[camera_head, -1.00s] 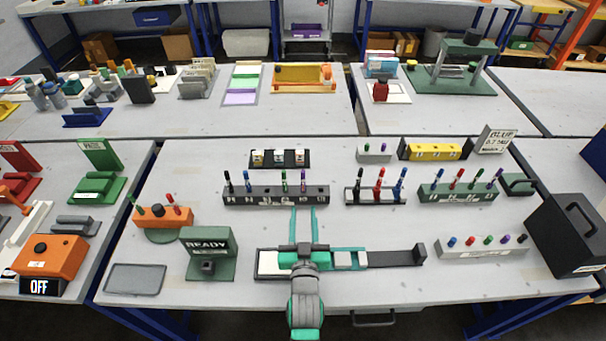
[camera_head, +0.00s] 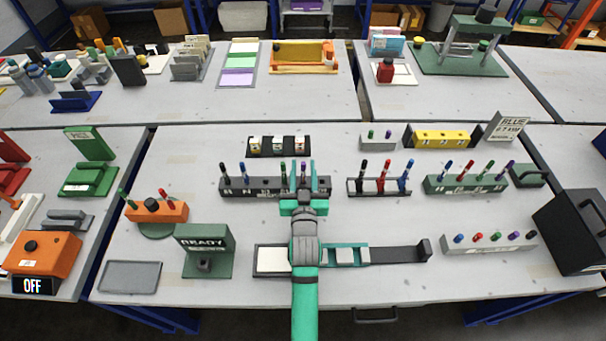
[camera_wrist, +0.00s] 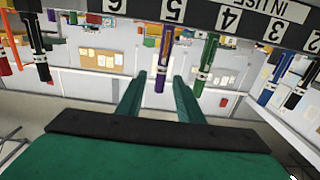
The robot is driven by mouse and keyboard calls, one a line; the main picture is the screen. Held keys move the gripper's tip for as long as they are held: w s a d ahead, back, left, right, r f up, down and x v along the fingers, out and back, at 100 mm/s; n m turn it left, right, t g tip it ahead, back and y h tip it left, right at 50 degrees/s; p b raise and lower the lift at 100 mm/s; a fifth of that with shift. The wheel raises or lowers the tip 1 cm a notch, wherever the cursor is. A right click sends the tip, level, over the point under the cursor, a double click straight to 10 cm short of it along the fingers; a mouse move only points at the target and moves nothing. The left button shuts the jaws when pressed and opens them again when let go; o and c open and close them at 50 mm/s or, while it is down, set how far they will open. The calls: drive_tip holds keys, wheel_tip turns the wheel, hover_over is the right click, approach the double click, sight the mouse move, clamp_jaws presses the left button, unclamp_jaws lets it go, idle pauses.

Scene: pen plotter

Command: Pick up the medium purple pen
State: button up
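The purple pen (camera_wrist: 163,62) stands in the dark numbered rack (camera_wrist: 190,12), at the slot marked 5; the wrist view is upside down. In the head view the purple pen (camera_head: 303,173) is partly hidden by my gripper (camera_head: 298,165). My gripper is open, its two teal fingers pointing at the rack. In the wrist view the purple pen's end shows between the fingertips (camera_wrist: 160,78), with no clear contact. A green pen (camera_wrist: 207,60) stands at slot 4, just beside one finger. Whether the purple pen is medium cannot be read.
A second rack (camera_head: 380,187) with black, red and blue pens and a green rack (camera_head: 465,185) stand to the right. Small jars (camera_head: 278,145) sit behind. The plotter (camera_head: 400,255) lies in front.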

drive_tip(key=w, duration=0.5)
drive_tip(key=shift+f, duration=0.15)
drive_tip(key=shift+c, duration=0.2)
clamp_jaws()
